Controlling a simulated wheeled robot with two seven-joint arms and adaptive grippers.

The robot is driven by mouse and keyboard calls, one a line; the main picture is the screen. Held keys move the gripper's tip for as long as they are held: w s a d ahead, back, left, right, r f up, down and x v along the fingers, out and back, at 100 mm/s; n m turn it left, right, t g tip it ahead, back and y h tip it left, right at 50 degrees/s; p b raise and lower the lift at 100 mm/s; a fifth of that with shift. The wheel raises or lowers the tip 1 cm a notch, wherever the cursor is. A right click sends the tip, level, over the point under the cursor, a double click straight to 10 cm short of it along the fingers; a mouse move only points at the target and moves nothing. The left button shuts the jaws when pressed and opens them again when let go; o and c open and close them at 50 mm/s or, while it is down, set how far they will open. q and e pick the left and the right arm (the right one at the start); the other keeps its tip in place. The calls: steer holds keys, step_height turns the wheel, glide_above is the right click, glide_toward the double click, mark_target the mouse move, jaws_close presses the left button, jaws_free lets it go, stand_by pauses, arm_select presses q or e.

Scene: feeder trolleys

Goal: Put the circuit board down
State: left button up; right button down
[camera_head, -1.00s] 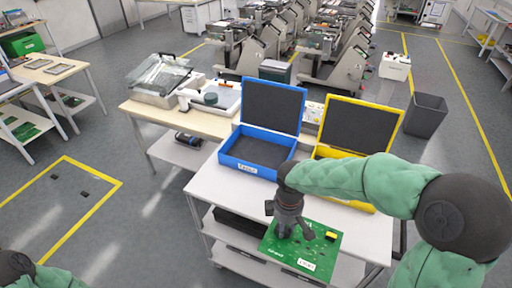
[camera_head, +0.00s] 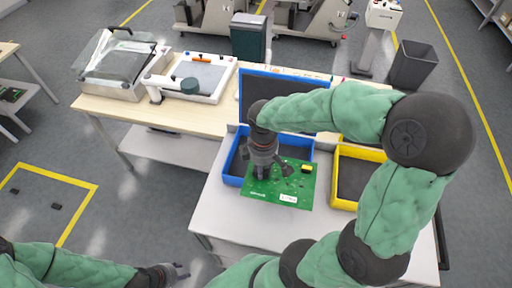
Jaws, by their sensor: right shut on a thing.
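The green circuit board (camera_head: 272,197) is in my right gripper (camera_head: 266,176), which is shut on it near its upper left part. The board is over the front edge of the open blue box (camera_head: 233,181) and the white table top (camera_head: 222,213). I cannot tell how high it is above them. The yellow box (camera_head: 344,205) stands to the right, partly hidden by my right arm. My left gripper (camera_head: 181,271) is low at the bottom left, away from the table and apparently empty, with its fingers small in view.
Behind the white table is a wooden bench (camera_head: 118,113) with a clear-lidded case (camera_head: 120,62) and a white tray device (camera_head: 195,78). A dark bin (camera_head: 411,66) stands on the floor at right. The white top in front of the boxes is bare.

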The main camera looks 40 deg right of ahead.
steer(key=w+d+f, duration=0.1)
steer(key=w, duration=0.1)
steer(key=w+d+f, duration=0.1)
steer(key=w, duration=0.2)
steer(key=w+d+f, duration=0.1)
steer(key=w+d, duration=0.1)
steer(key=shift+w+f, duration=0.3)
steer(key=shift+f, duration=0.1)
steer(key=w+f, duration=0.1)
steer(key=w+d+f, duration=0.1)
steer(key=f, duration=0.1)
steer(key=w+d+f, duration=0.1)
steer(key=w+f, duration=0.1)
steer(key=shift+w+f, duration=0.1)
steer(key=shift+w+d+f+b, duration=0.2)
steer(key=shift+w+f+b, duration=0.1)
steer(key=shift+f, duration=1.65)
steer(key=shift+f, duration=0.15)
steer(key=c, duration=0.9)
jaws_free()
